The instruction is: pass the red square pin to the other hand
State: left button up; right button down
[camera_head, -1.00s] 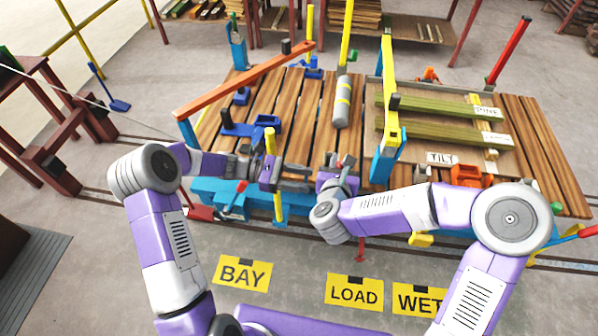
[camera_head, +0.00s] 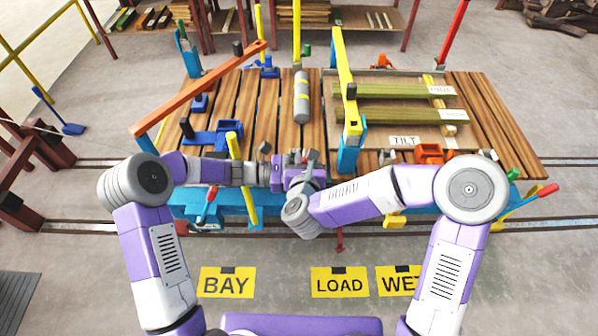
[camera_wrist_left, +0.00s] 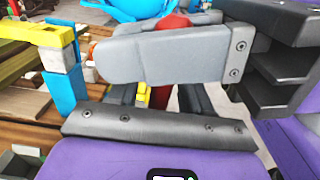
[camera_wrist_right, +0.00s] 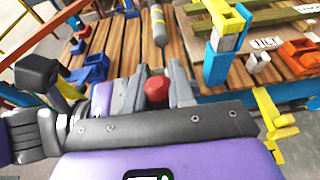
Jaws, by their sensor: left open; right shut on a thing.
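The red square pin shows as a round red knob (camera_wrist_right: 157,90) between the two grey fingers of my right gripper (camera_wrist_right: 156,86) in the right wrist view. My right gripper (camera_head: 310,162) is shut on it. In the left wrist view the pin's red shaft (camera_wrist_left: 162,97) shows below a broad grey finger of my right gripper. My left gripper (camera_wrist_left: 156,98) is open, its dark fingers on either side of the shaft. I cannot tell whether they touch it. In the head view the two grippers meet in front of the deck, and the pin is not clear there.
A slatted wooden deck (camera_head: 270,115) lies just beyond the grippers. A yellow post (camera_head: 242,180) stands close to my left forearm. Open floor lies nearer me.

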pick_arm(q)
jog(key=shift+d, duration=0.1)
grip_shut()
pick_arm(e)
jog(key=c, duration=0.9)
grip_release()
